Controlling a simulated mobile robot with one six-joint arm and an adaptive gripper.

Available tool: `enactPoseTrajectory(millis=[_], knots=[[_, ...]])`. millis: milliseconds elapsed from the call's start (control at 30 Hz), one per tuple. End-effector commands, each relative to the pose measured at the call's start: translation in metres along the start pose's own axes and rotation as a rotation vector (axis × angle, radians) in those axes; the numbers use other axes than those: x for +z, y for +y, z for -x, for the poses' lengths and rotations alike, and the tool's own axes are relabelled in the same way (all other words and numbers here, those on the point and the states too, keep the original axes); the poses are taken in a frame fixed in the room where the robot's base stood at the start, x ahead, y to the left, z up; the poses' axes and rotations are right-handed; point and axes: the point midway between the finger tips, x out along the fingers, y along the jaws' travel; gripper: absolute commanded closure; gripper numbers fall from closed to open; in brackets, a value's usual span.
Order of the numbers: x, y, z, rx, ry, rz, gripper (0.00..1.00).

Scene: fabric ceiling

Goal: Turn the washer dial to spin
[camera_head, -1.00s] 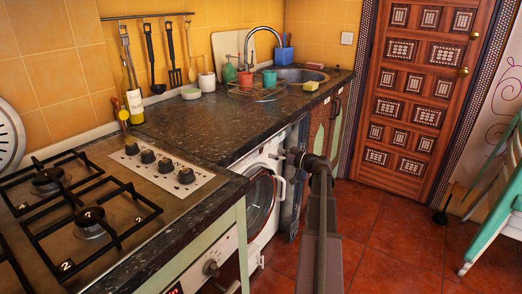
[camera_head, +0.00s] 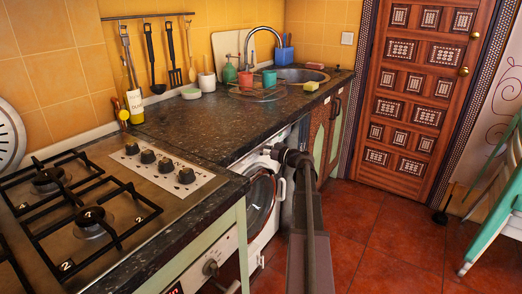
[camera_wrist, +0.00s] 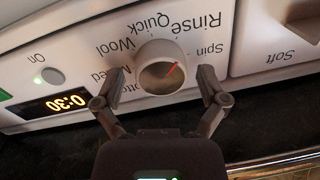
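The washer (camera_head: 268,168) is white and stands under the dark counter, with its round door below the panel. In the wrist view its panel is upside down. The round white dial (camera_wrist: 154,52) has a red mark pointing up and right, towards the Rinse and Spin side; I cannot tell which label it meets. My gripper (camera_wrist: 164,75) is open, with one finger on each side of the dial. The right finger is close to the dial's edge, and there is a gap at the left finger. In the head view the dial is hidden behind my arm.
A lit display (camera_wrist: 67,103) reads 0:30, left of the dial, with a green-lit On button (camera_wrist: 52,76) above it. A drawer marked Soft (camera_wrist: 285,60) is at the right. The counter (camera_head: 225,125) overhangs the washer.

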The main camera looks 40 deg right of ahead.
Motion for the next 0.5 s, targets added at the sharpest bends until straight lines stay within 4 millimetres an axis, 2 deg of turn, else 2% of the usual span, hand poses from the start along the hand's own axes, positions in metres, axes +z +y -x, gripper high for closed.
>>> enactPoseTrajectory(millis=[33, 200, 500], knots=[[0.0, 0.0, 0.0001, 0.0, 0.0, 0.0, 0.37], [-0.0001, 0.0002, 0.0001, 0.0, 0.0, 0.0, 0.85], [-0.0001, 0.0006, -0.0004, 0.0, 0.001, -0.011, 0.85]])
